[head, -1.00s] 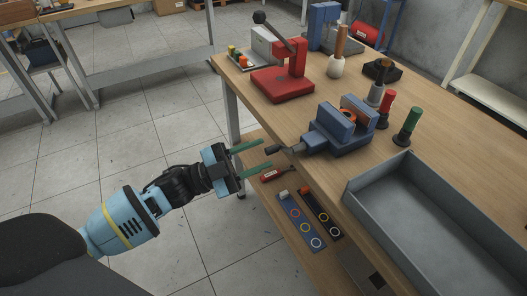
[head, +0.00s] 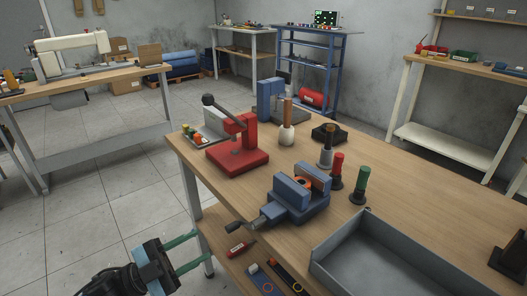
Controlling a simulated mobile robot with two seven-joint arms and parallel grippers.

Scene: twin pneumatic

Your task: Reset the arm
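My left gripper (head: 188,252) is at the lower left in the head view, off the left front edge of the workbench. Its two green fingers are spread apart with nothing between them. The fingers point right, toward the handle of the blue vise (head: 296,196). A gap seems to lie between the fingers and the bench. Most of my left arm is below the picture. My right gripper is not in view.
The wooden workbench (head: 420,220) holds a red lever press (head: 238,158), a red-handled tool (head: 337,166), a green-handled tool (head: 361,184) and a grey metal tray (head: 335,250). A sewing machine (head: 70,50) stands on another table. Open floor (head: 110,210) lies left of the bench.

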